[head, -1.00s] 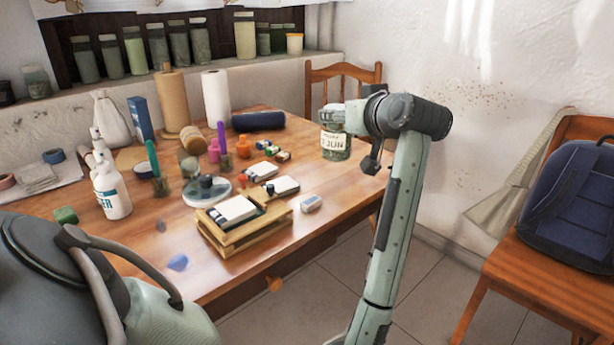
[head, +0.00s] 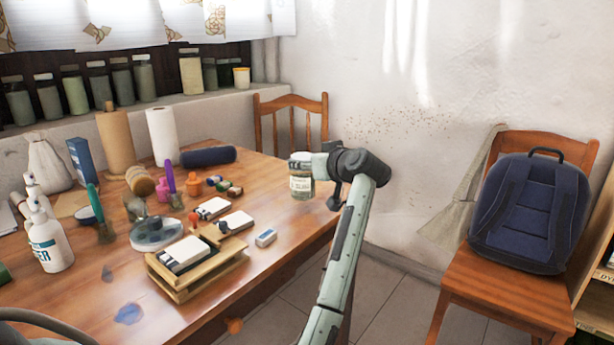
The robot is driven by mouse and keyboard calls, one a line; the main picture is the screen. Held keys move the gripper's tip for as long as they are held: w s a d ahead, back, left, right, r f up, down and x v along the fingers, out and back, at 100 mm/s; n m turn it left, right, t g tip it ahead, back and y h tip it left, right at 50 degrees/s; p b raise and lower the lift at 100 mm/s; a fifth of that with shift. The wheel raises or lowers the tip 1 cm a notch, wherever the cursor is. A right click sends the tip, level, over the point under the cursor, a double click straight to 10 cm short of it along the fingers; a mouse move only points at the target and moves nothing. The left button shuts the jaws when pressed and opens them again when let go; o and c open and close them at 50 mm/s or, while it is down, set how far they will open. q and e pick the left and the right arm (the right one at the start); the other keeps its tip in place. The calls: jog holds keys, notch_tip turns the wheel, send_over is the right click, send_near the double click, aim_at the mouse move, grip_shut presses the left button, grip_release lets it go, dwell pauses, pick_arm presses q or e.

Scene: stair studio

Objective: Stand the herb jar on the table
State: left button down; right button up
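The herb jar (head: 301,187) is a glass jar with a pale label and a light lid. It is upright at the right part of the wooden table (head: 285,215), near its right edge. My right gripper (head: 312,166) is at the jar's top, reaching from the right, and appears shut on it. The fingertips are partly hidden. I cannot tell whether the jar's base touches the table top. My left gripper is not in view.
A dark blue roll (head: 208,156) lies behind. Chairs stand behind (head: 290,108) and right (head: 510,300). Some table in front of the jar is clear.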

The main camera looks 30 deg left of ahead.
aim_at(309, 175)
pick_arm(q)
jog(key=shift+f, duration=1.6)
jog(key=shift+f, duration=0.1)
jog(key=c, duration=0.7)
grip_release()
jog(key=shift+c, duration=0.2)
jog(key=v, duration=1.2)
